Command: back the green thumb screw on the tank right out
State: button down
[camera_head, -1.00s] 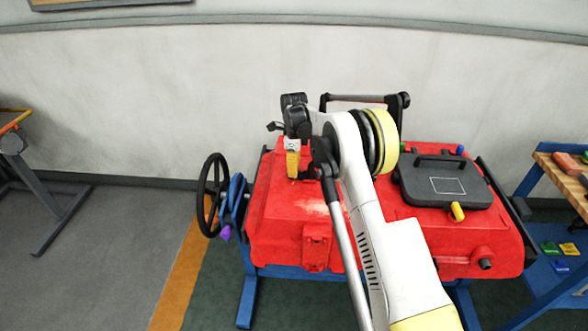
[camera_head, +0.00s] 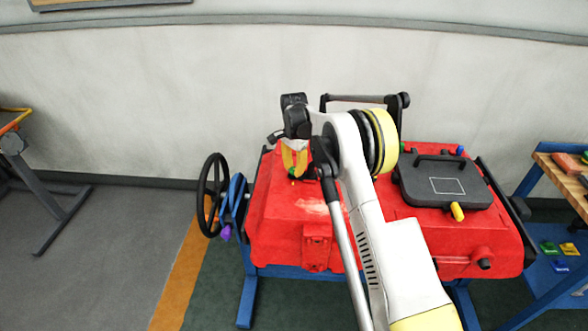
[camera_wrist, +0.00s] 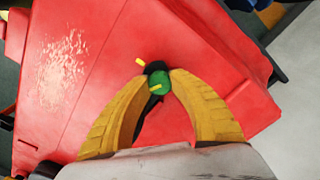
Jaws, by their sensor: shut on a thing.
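The red tank (camera_head: 275,225) stands on a blue frame. The green thumb screw (camera_wrist: 159,83) is on the tank's top, near its left end. In the wrist view it is a round green head with a small yellow tab on its face and another yellow piece (camera_wrist: 140,62) just beyond it. My gripper (camera_wrist: 161,79) has its two yellow fingers closed around the screw, a tip on each side. In the head view my gripper (camera_head: 294,171) points down at the tank top, and only a speck of green shows between the fingertips. The screw's shank and hole are hidden.
A black handwheel (camera_head: 212,187) is on the tank's left end. A dark lid (camera_head: 437,190) with a handle and a yellow knob (camera_head: 457,211) sits on the right of the tank top. A wooden-topped bench (camera_head: 560,178) stands at the right.

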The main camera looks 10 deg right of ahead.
jog(key=n, duration=0.5)
jog(key=shift+n, duration=0.3)
jog(key=n, duration=1.1)
jog(key=shift+f, duration=0.1)
jog(key=n, duration=0.4)
jog(key=shift+s, duration=0.1)
jog(key=n, duration=1.5)
jog(key=shift+n, duration=0.4)
jog(key=n, duration=0.5)
